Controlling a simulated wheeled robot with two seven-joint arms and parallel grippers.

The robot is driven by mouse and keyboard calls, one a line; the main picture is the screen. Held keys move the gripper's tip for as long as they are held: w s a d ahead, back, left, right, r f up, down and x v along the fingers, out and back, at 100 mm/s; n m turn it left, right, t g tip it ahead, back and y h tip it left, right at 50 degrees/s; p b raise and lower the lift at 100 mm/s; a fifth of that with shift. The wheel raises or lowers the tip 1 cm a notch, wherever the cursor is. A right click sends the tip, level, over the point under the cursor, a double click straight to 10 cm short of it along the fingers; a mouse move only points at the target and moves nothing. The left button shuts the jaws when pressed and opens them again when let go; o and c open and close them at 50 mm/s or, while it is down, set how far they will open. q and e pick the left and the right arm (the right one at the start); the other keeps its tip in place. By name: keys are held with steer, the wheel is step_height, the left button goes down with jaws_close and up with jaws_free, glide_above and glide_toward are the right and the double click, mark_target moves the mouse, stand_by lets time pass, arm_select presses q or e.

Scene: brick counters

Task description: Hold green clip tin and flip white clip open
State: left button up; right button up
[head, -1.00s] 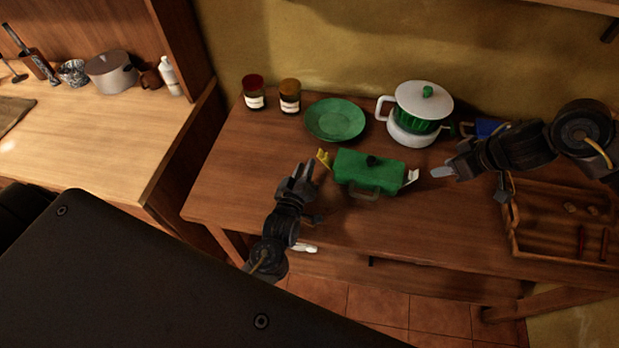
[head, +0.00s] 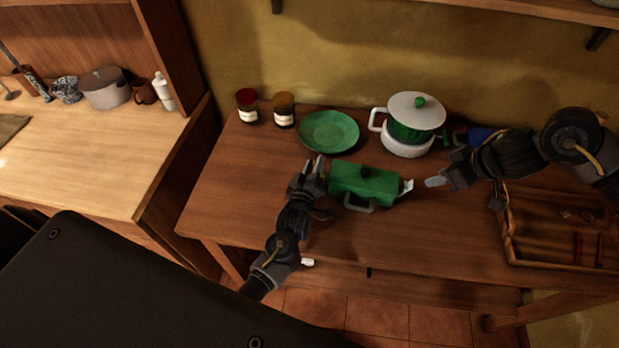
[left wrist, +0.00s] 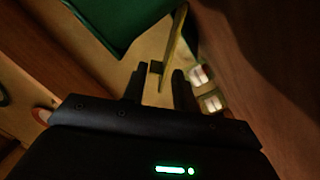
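My left gripper (head: 314,168) is at the tin's left end. In the left wrist view the gripper's fingers (left wrist: 158,88) are apart, with the yellow clip (left wrist: 174,48) between or just beyond them. The green tin (left wrist: 112,22) shows at the top. My right gripper (head: 436,181) points left at the white clip, a short gap away; its finger opening cannot be made out.
A green plate (head: 329,131) and a white-and-green pot (head: 412,126) stand behind the tin. Two jars (head: 284,110) are at the back left. A wooden tray (head: 512,240) lies at the right, and a blue object (head: 478,136) is behind my right arm.

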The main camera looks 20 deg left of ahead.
arm_select(q)
steer(key=shift+w+a, duration=0.1)
steer(key=shift+w, duration=0.85)
jaws_close()
